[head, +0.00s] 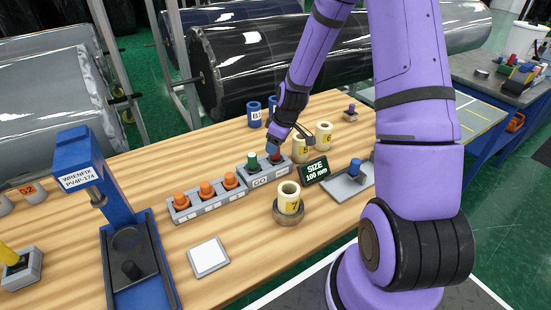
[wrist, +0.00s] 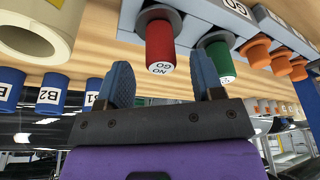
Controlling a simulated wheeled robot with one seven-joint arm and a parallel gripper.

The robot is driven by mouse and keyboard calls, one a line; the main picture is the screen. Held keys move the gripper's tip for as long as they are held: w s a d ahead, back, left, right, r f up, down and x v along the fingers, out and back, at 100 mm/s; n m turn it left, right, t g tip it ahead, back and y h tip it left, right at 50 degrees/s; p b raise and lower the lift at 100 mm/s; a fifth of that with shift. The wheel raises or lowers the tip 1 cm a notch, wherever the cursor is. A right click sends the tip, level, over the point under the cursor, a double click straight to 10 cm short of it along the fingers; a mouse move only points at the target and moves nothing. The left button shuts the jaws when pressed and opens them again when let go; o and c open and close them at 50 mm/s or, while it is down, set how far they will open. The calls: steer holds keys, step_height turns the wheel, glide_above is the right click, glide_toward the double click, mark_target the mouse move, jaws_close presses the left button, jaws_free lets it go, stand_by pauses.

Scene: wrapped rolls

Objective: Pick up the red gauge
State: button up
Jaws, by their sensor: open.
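The red gauge (head: 276,155), a short upright cylinder, stands in the right end of a grey GO block (head: 263,180), partly hidden by my gripper (head: 277,142). In the wrist view the red gauge (wrist: 160,42) shows its white NO GO end toward me. My gripper (wrist: 161,75) is open and empty, its two blue fingertips one on each side of that end in the picture. I see gaps on both sides and no contact. How far the fingers reach down along it, I cannot tell.
A green gauge (head: 252,161) stands close beside the red one, near one finger in the wrist view (wrist: 220,60). Orange-topped plugs (head: 206,189) are in a grey rack. A blue press (head: 100,190) is left.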

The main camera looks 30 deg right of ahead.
steer(key=shift+x, duration=1.9)
steer(key=shift+s, duration=0.2)
jaws_close()
steer(key=shift+r, duration=0.1)
